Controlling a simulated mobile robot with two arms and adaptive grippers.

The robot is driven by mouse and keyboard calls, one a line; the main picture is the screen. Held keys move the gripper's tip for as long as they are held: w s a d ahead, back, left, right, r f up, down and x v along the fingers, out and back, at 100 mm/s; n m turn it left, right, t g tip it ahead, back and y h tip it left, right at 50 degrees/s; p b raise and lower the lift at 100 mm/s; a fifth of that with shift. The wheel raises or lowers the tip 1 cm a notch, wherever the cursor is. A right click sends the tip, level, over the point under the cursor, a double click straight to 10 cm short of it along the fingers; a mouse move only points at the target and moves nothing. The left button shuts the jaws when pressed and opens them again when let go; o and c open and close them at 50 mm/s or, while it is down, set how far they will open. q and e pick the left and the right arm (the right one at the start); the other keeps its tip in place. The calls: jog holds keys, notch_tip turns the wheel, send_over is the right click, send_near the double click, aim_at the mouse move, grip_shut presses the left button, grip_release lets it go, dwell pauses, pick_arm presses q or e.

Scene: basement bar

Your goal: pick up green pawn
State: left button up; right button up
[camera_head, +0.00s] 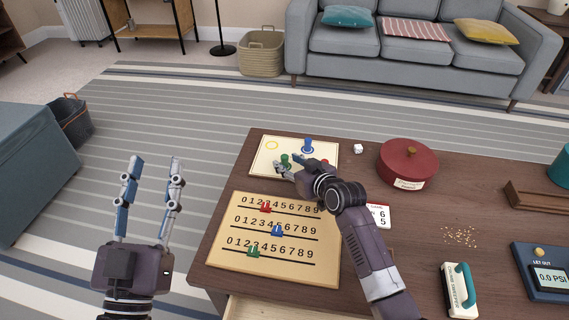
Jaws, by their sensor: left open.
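The green pawn (285,160) stands on the white game board (268,158) at the far left of the wooden table. My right gripper (279,168) is low over the board, right at the near side of the green pawn. Its fingers are small and partly hidden by its own wrist, so I cannot tell if they touch or hold the pawn. A blue pawn (308,145) stands further back on the board, and a red piece (324,162) shows just behind my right wrist. My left gripper (151,200) is open and empty over the striped rug, left of the table.
A number board (225,262) with red, blue and green markers lies in front of the game board. A white die (358,148) and a round red box (408,160) are to the right.

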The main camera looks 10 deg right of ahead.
aim_at(287, 161)
jog(key=b+x, duration=0.1)
jog(key=x, duration=0.2)
jog(key=shift+w+d+f+b, duration=0.1)
jog(key=shift+w+f+b, duration=0.05)
jog(key=shift+w+b, duration=0.15)
pick_arm(q)
jog(key=s+r+t+h, duration=0.1)
jog(key=s+r+t, duration=0.4)
jog(key=r, duration=0.2)
jog(key=shift+s+a+r+h, duration=0.3)
jog(key=shift+s+r+h, duration=0.05)
jog(key=shift+r+h, duration=0.05)
pick_arm(e)
jog(key=shift+c, duration=0.2)
jog(key=c, duration=0.9)
